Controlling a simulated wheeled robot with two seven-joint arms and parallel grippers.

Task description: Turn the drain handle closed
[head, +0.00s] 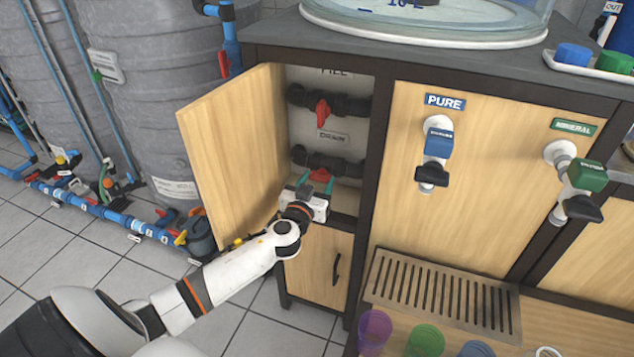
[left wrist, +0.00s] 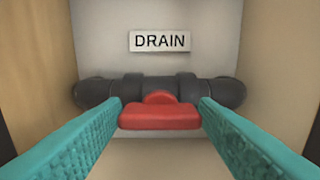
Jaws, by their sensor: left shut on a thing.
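The red drain handle (left wrist: 158,117) sits on a dark pipe (left wrist: 93,92) under the DRAIN label (left wrist: 160,41) in the left wrist view. Its bar lies level across that picture. The teal fingers of my left gripper (left wrist: 160,116) stand on either side of it, shut on its two ends. In the head view my left gripper (head: 316,180) reaches into the open cabinet at the lower pipe, below the DRAIN label (head: 332,136). The handle is mostly hidden there by the fingers. My right gripper is not in view.
The wooden cabinet door (head: 232,150) stands open to the left of my gripper. A second red handle (head: 322,112) is on the upper pipe. The PURE tap (head: 436,150) and MINERAL tap (head: 580,180) are to the right, above a drip grate (head: 440,297) and cups.

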